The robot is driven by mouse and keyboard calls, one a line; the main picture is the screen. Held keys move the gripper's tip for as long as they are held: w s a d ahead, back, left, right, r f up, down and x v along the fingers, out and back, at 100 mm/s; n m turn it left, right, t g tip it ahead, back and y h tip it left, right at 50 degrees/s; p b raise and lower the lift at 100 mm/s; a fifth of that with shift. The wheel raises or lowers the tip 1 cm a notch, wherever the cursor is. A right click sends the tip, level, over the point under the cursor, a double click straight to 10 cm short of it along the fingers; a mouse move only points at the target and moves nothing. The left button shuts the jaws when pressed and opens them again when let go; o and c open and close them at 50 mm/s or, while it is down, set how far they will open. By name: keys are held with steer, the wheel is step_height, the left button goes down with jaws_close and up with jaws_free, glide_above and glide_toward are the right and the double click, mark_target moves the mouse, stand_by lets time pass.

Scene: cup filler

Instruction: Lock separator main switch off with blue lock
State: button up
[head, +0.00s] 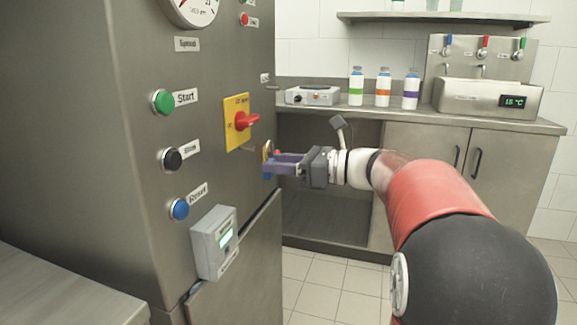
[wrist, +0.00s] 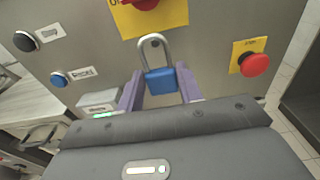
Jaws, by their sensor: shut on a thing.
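The main switch, a red rotary knob (head: 246,120) on a yellow plate (head: 235,138), is on the front of the grey steel cabinet. Its handle looks roughly horizontal in the head view. In the wrist view the plate (wrist: 150,25) is at the top edge and the knob is cut off. My gripper (wrist: 160,88) is shut on the blue lock (wrist: 161,80), a padlock with its steel shackle pointing up. The shackle lies below the knob in the picture and looks apart from it. In the head view my gripper (head: 275,163) is below and right of the switch and mostly hides the lock.
A red emergency button (wrist: 254,64) is right of the lock in the wrist view. Green (head: 163,102), black (head: 172,159) and blue (head: 179,208) buttons line the cabinet's left side, above a grey display box (head: 214,243). A counter with bottles stands behind.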

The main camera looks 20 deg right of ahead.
steer(key=shift+f+x, duration=0.2)
steer(key=shift+x, duration=2.25)
steer(key=o, duration=1.1)
steer(key=shift+f, duration=0.1)
steer(key=shift+d, duration=0.1)
